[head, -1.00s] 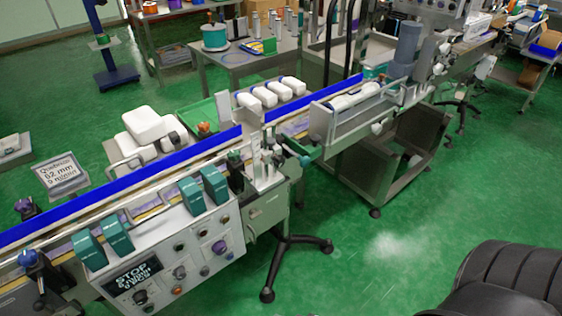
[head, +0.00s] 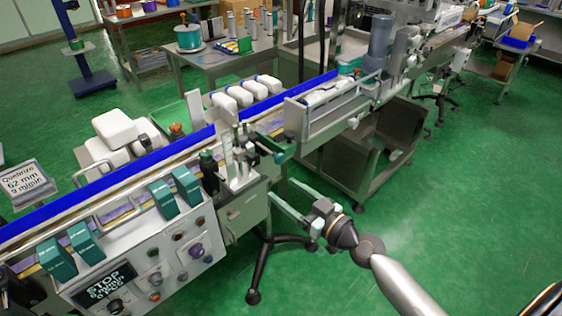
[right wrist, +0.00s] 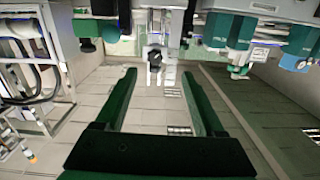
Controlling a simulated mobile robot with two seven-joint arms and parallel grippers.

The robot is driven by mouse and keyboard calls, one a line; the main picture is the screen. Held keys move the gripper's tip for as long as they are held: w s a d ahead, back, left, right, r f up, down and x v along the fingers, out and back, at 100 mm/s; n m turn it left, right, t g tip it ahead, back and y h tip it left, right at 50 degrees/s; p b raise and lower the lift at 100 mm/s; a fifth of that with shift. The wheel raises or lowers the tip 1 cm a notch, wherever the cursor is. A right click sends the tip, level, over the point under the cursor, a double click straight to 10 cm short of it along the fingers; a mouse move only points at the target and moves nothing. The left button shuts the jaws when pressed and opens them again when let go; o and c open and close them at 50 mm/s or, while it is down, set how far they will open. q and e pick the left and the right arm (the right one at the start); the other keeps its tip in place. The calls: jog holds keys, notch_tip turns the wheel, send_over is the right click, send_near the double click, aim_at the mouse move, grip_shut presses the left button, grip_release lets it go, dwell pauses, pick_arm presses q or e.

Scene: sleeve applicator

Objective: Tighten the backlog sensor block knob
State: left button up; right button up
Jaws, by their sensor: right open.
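A metal bracket assembly (head: 236,160) with small blocks and dark knobs stands at the conveyor's near edge in the head view. Which part is the backlog sensor block knob, I cannot tell for sure. In the right wrist view a round black knob (right wrist: 154,56) on a pale bracket shows beyond the fingertips, near the middle. My right gripper (head: 281,189) is open and empty, below and right of the bracket assembly in the head view. Its two green fingers (right wrist: 159,74) are spread apart in the right wrist view, clear of the knob. My left gripper is not in view.
The conveyor with a blue rail (head: 110,182) runs diagonally across. A control panel (head: 165,262) with teal boxes and knobs is at its front. A black-footed stand (head: 255,280) is below. Open green floor (head: 430,210) lies right.

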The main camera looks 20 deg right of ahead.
aim_at(254, 160)
jog(key=x, duration=0.3)
jog(key=r+p+x, duration=0.1)
jog(key=x, duration=0.3)
jog(key=p+x, duration=0.1)
jog(key=x, duration=0.2)
jog(key=shift+w+d+r, duration=0.25)
jog(key=shift+w, duration=0.3)
jog(key=shift+x, duration=0.85)
jog(key=shift+c, duration=0.4)
grip_shut()
